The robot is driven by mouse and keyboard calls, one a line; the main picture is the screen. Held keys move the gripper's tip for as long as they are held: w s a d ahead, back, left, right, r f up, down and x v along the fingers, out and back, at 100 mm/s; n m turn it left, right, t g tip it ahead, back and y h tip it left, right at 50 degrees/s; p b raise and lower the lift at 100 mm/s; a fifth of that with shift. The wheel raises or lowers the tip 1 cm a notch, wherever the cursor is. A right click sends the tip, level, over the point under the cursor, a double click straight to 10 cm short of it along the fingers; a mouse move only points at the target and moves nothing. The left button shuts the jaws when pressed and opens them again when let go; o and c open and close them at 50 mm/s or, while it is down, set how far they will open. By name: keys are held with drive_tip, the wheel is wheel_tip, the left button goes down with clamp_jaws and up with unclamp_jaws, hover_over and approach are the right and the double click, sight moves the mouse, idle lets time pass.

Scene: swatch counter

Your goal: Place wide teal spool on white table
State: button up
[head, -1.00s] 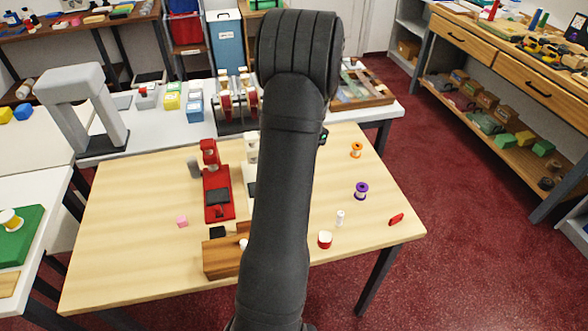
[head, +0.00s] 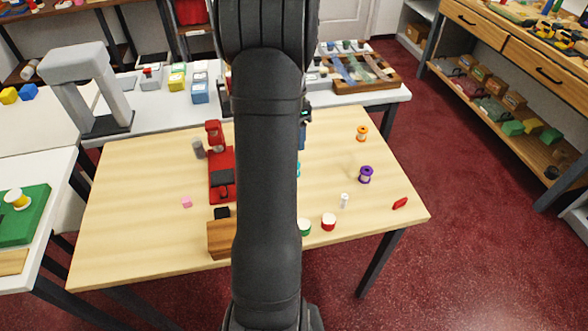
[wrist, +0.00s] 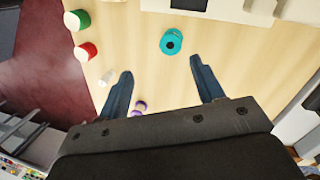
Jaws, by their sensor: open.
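The wide teal spool (wrist: 174,41) stands on the wooden table, with its dark centre hole facing up in the wrist view. In the head view only a sliver of it (head: 298,170) shows beside my arm. My gripper (wrist: 161,68) is open and empty. Its two blue fingers point toward the spool, which lies beyond and roughly between their tips, apart from them. In the head view my arm hides most of the gripper. A white table (head: 160,108) runs behind the wooden one, and another white-topped table (head: 62,165) stands at the left.
The wooden table (head: 130,235) also bears a purple spool (head: 365,175), an orange spool (head: 362,133), a white spool (head: 345,200), red (head: 328,222) and green (head: 304,227) spools and a red device (head: 221,175). A grey arch (head: 90,85) stands on the back white table.

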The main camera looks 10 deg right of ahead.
drive_tip(key=s+a+r+m+t+h, duration=0.2)
drive_tip(key=a+r+t+h, duration=0.1)
drive_tip(key=a+h, duration=0.3)
drive_tip(key=shift+y, duration=0.6)
drive_tip(key=x, duration=1.1)
drive_tip(key=shift+w+a+f, duration=0.15)
drive_tip(key=shift+a+f, duration=0.1)
drive_tip(key=shift+f, duration=0.15)
drive_tip(key=shift+x, duration=2.65)
drive_tip(key=shift+w+d, duration=0.15)
drive_tip(key=c, duration=1.1)
drive_tip(key=shift+r, duration=0.15)
